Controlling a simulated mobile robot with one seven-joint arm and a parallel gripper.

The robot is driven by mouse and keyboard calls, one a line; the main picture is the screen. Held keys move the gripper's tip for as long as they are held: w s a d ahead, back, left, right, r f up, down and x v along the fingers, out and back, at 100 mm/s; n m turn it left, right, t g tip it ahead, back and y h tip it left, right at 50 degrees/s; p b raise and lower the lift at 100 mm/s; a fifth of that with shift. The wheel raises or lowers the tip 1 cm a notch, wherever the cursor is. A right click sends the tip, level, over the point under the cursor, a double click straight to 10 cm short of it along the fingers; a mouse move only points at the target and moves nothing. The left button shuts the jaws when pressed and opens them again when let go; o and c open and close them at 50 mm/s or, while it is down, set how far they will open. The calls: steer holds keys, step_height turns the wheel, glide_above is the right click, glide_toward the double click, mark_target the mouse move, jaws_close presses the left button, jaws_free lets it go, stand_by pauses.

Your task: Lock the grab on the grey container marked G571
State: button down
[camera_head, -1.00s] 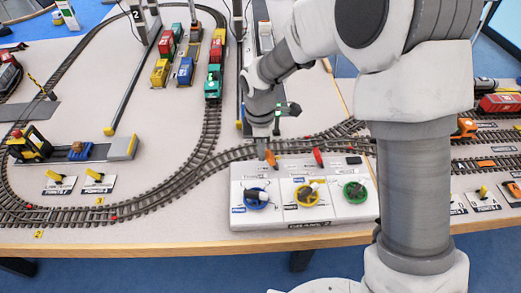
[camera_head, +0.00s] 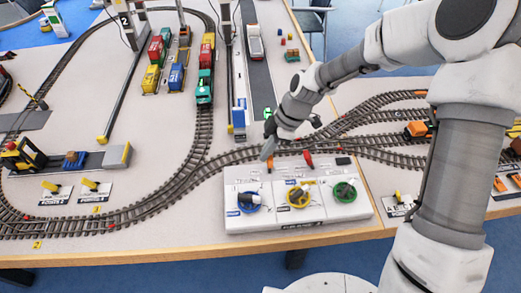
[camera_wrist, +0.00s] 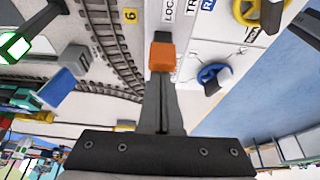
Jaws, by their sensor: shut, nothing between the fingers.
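The white control panel (camera_head: 243,200) has an orange lever (camera_head: 270,167), a red lever (camera_head: 309,160) and blue (camera_head: 248,202), yellow (camera_head: 299,196) and green (camera_head: 344,191) round controls. My gripper (camera_head: 268,150) is shut and empty at the panel's back left, right by the orange lever. In the wrist view the fingertips (camera_wrist: 163,95) point at the orange lever (camera_wrist: 162,57), beside a label that seems to read LOCK. I cannot tell if they touch. No marking G571 is readable, and I cannot make out the grey container or grab.
Rail track (camera_head: 205,140) curves behind the panel. Red, yellow and blue containers (camera_head: 153,78) stand on wagons at the back. A truck (camera_head: 254,42) stands on the grey road. Yellow switch levers (camera_head: 90,185) lie left. The table edge (camera_head: 200,256) runs in front.

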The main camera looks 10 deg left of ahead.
steer(key=shift+w+d+g+y, duration=0.2)
steer(key=shift+d+g+y, duration=0.1)
steer(key=shift+d+y, duration=0.45)
steer(key=shift+a, duration=0.2)
steer(key=shift+r, duration=0.15)
steer(key=shift+r+p, duration=0.6)
steer(key=shift+r, duration=0.1)
